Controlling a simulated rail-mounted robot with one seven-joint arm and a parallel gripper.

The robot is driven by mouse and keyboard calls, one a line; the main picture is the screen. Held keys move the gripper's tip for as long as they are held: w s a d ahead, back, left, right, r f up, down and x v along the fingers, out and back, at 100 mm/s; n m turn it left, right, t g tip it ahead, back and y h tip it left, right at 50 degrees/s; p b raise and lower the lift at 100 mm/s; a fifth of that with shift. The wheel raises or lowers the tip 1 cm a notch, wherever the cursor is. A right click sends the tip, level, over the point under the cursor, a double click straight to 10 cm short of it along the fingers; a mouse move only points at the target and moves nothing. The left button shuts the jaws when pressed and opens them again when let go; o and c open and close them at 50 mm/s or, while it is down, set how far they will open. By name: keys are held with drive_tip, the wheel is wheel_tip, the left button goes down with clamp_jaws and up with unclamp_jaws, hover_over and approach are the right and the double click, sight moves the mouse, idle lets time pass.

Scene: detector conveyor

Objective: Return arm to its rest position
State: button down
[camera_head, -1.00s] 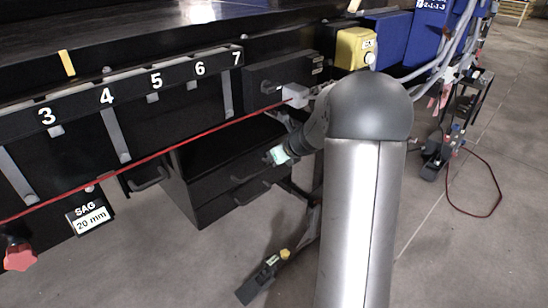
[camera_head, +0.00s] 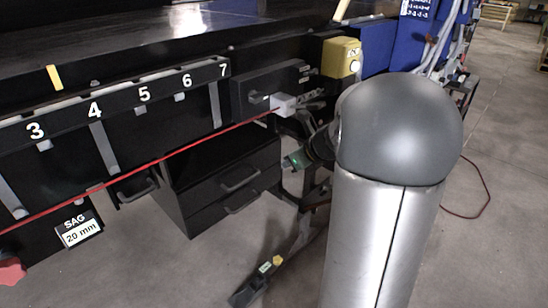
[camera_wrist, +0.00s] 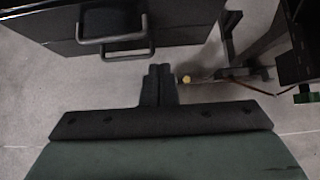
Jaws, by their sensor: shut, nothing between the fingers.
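My arm stands at the right of the head view, a silver column with a grey rounded joint that hides much behind it. My gripper shows in the wrist view (camera_wrist: 158,85). Its two dark fingers are together with nothing between them. It is over the grey floor, in front of the black drawer unit, and appears apart from it.
The black conveyor frame carries slots numbered 3 to 7 and a red cord (camera_head: 150,161). A white block (camera_head: 284,104) and yellow box (camera_head: 341,57) sit at its right. Black drawers (camera_head: 225,185) with handles (camera_wrist: 114,39) stand below. A dark foot (camera_head: 248,290) rests on the floor.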

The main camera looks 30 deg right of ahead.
drive_tip(key=shift+s+r, duration=0.1)
drive_tip(key=s+a+r+n+g+y+p, duration=0.1)
drive_tip(key=s+a+r+n+g+p, duration=0.2)
drive_tip(key=a+n, duration=0.45)
drive_tip(key=s+a+r+n+g+p, duration=0.1)
drive_tip(key=s+a+r+n+p, duration=0.15)
drive_tip(key=s+a+n, duration=0.45)
drive_tip(key=s+a+r+n+g+h+p, duration=0.1)
drive_tip(key=s+a+n+g+p, duration=0.1)
drive_tip(key=s+n, duration=0.5)
drive_tip(key=s+a+r+n+g+h+p, duration=0.1)
drive_tip(key=s+a+n+g+h+p, duration=0.1)
drive_tip(key=s+a+n+p, duration=0.3)
drive_tip(key=s+n, duration=0.3)
drive_tip(key=n, duration=0.3)
drive_tip(key=shift+h, duration=0.3)
drive_tip(key=shift+a+r, duration=0.1)
